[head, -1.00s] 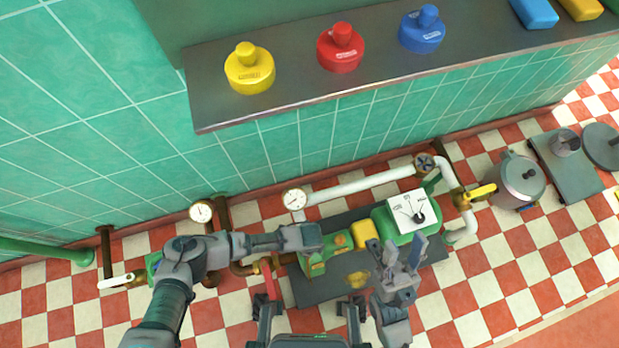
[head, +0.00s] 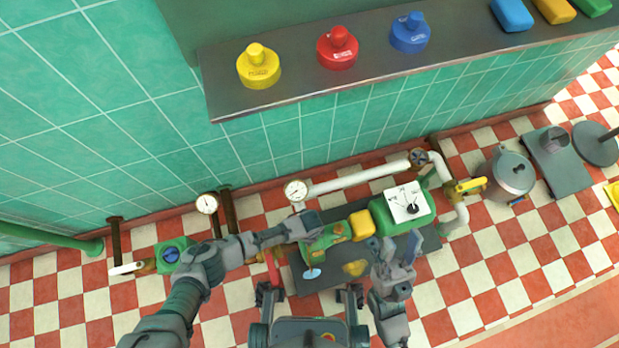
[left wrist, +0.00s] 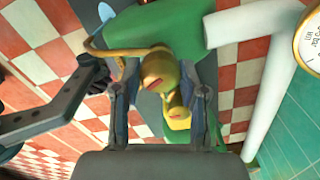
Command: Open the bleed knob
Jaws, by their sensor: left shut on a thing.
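The green pump (head: 325,241) stands on a dark base plate on the floor, joined to a yellow coupling and a green motor. My left gripper (head: 308,226) is at the pump's top. In the left wrist view its fingers (left wrist: 160,98) stand on both sides of a brass-yellow knob (left wrist: 158,72), which I take for the bleed knob; the exact contact is partly hidden. A pale blue patch (head: 312,272) shows at the pump's front, looking like water. My right gripper (head: 399,250) is open and empty in front of the motor.
A yellow-handled valve (head: 470,186) and a grey kettle (head: 510,175) are at the right. A shelf (head: 300,88) with coloured containers overhangs the back. The front floor is clear.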

